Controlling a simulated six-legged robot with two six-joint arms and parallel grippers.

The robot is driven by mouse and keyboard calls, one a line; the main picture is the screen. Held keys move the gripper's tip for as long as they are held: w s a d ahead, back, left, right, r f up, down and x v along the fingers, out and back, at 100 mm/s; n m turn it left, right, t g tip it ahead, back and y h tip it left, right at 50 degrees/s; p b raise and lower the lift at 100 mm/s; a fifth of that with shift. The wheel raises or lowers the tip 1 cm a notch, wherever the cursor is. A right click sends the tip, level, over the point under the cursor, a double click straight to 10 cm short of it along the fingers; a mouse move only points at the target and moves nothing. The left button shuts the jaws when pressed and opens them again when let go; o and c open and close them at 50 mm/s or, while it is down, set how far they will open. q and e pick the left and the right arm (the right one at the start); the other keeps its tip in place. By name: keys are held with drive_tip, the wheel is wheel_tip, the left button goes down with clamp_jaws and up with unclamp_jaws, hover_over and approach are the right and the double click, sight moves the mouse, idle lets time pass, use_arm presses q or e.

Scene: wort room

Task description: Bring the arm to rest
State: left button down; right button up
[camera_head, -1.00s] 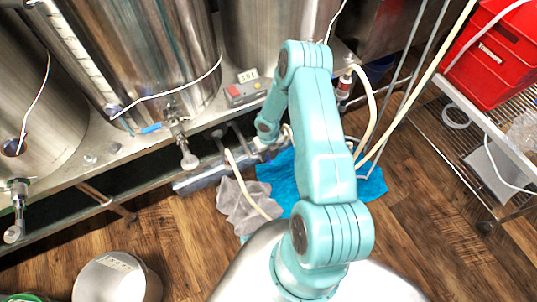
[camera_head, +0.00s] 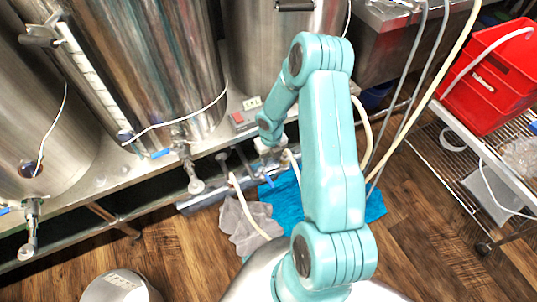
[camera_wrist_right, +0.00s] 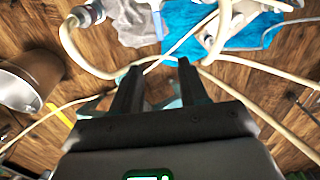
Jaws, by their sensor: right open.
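My right arm (camera_head: 333,150), teal, rises from the bottom middle of the head view. It bends at a raised elbow (camera_head: 320,55), and its forearm slopes down to the left, in front of the steel tanks. The right gripper is hard to make out in the head view. In the right wrist view the right gripper (camera_wrist_right: 159,80) shows two dark fingers standing apart with nothing between them. Wooden floor, hoses and cloths lie beyond the fingers. My left gripper is in neither view.
Steel tanks (camera_head: 150,60) with valves stand on a metal frame at left. A blue cloth (camera_head: 288,198) and a grey cloth (camera_head: 247,226) lie on the floor. A red crate (camera_head: 490,85) sits on a wire rack at right.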

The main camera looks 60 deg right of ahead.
drive_tip(key=w+a+r+m+t+y+p, duration=0.1)
drive_tip(key=a+r+m+y+p, duration=0.15)
drive_tip(key=a+m, duration=0.65)
drive_tip(key=w+a+r+m+y+p, duration=0.1)
drive_tip(key=a+m+p, duration=0.3)
drive_tip(key=a, duration=0.8)
drive_tip(key=s+a+r+m+p, duration=0.1)
drive_tip(key=s+a+r+m, duration=0.1)
drive_tip(key=a+m, duration=0.4)
drive_tip(key=s+a+r+m+p, duration=0.2)
drive_tip(key=s+a+m, duration=0.3)
drive_tip(key=m, duration=0.7)
drive_tip(key=shift+a+r+m+g, duration=0.35)
drive_tip(key=shift+a+r, duration=0.25)
drive_tip(key=shift+a, duration=0.65)
